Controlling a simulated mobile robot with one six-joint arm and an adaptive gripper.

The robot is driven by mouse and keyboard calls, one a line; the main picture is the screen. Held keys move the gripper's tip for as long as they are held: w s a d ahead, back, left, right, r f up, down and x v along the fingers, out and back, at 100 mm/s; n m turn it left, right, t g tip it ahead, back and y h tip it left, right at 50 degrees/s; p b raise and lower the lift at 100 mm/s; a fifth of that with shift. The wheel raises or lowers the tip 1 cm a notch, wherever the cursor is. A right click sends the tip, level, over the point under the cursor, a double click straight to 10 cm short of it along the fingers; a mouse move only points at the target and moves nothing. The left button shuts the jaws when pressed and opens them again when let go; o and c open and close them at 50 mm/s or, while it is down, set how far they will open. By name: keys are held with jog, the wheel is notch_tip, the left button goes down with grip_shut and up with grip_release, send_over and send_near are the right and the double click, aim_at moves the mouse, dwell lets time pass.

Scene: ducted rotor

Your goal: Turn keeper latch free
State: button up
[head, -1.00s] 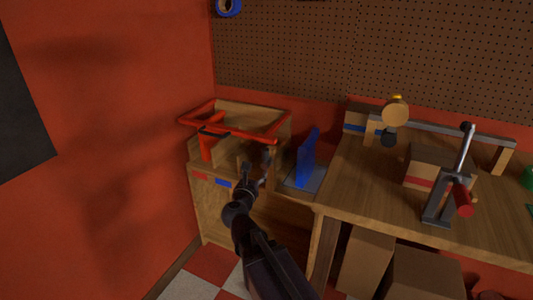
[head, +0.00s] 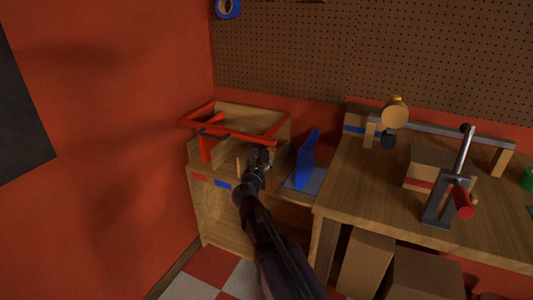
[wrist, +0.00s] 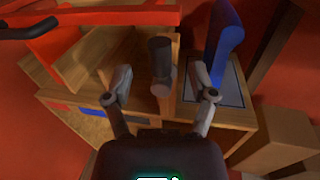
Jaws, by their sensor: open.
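My gripper (head: 259,158) is open in front of the wooden cabinet, below the front right of its red frame. In the wrist view, the fingers (wrist: 163,92) are spread on either side of a dark round knob (wrist: 159,50) with a paler lower part, which seems to be the keeper latch. Its exact distance from the fingers is hard to judge, and neither finger clearly touches it. In the head view my gripper hides the knob. The red frame (head: 228,134) lies over the cabinet top, with a black grip (wrist: 28,29) at the left of the wrist view.
A blue upright piece (head: 305,157) stands on a grey plate right of my gripper and also shows in the wrist view (wrist: 224,40). The wooden cabinet (head: 209,205) has red and blue marks. A workbench (head: 345,205) with a lever clamp (head: 440,205) stands farther right.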

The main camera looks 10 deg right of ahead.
aim_at(264, 154)
jog(key=shift+x, duration=2.8)
